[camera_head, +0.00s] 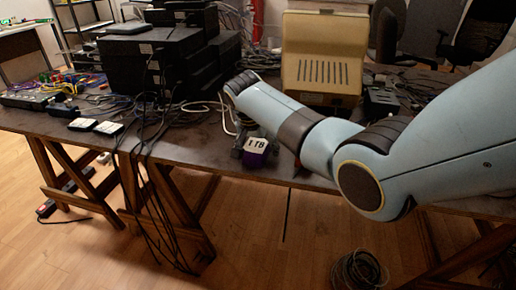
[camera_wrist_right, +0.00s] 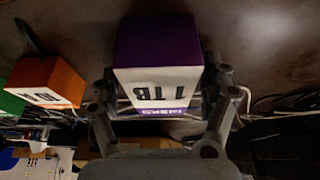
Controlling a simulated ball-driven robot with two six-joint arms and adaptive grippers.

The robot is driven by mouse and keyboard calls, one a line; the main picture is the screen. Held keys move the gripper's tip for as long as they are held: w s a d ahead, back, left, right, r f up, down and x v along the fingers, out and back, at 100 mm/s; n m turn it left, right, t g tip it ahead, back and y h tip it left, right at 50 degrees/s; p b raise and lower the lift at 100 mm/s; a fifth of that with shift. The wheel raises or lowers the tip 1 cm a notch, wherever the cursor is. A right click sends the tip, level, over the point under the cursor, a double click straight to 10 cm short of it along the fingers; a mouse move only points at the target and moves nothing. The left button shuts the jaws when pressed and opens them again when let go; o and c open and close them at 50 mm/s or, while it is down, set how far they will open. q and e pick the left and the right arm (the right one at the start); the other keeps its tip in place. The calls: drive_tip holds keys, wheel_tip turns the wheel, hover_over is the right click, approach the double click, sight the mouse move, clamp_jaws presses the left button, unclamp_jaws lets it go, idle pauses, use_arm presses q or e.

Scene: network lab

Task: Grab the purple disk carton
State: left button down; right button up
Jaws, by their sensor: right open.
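The purple disk carton (camera_head: 255,158) stands near the front edge of the dark table. It has a white face marked "1TB". In the right wrist view the same carton (camera_wrist_right: 157,88) sits between the fingers of my right gripper (camera_wrist_right: 163,78), one finger on each side. The gripper is open. Whether the fingers touch the carton's sides I cannot tell. In the head view my right gripper (camera_head: 246,143) is low over the table at the carton, partly hidden by my own arm. My left gripper is not in view.
An orange box (camera_wrist_right: 48,82) and part of a green box (camera_wrist_right: 12,104) are beside the carton in the wrist view. A beige old computer case (camera_head: 322,60) stands behind my right arm. Black stacked devices (camera_head: 150,62) and tangled cables (camera_head: 150,125) fill the table's left part.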

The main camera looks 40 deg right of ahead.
drive_tip(key=c, duration=1.3)
